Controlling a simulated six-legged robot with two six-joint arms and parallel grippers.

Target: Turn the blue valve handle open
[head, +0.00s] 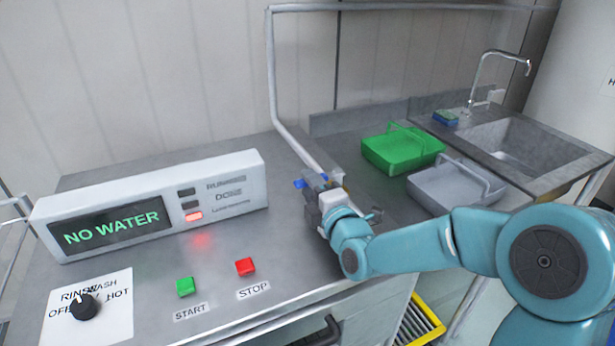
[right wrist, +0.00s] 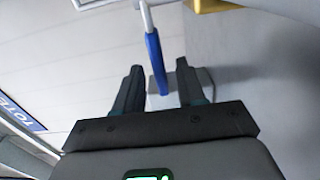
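The blue valve handle (head: 299,183) shows as small blue bits beside the pipe at the back of the counter, mostly hidden behind my right gripper (head: 322,190). In the right wrist view the handle (right wrist: 155,62) is a long blue lever on a pale stem. It reaches into the gap between the two dark fingers of my right gripper (right wrist: 158,78). The fingers are apart, with a visible gap on each side of the lever, so the gripper is open around it. My left gripper is in neither view.
A control panel (head: 150,205) reads NO WATER, with a red light lit. Green START (head: 185,287) and red STOP (head: 245,266) buttons and a black knob (head: 84,307) sit in front. A green tote (head: 385,158), a grey tote (head: 440,192) and a sink (head: 525,147) lie to the right.

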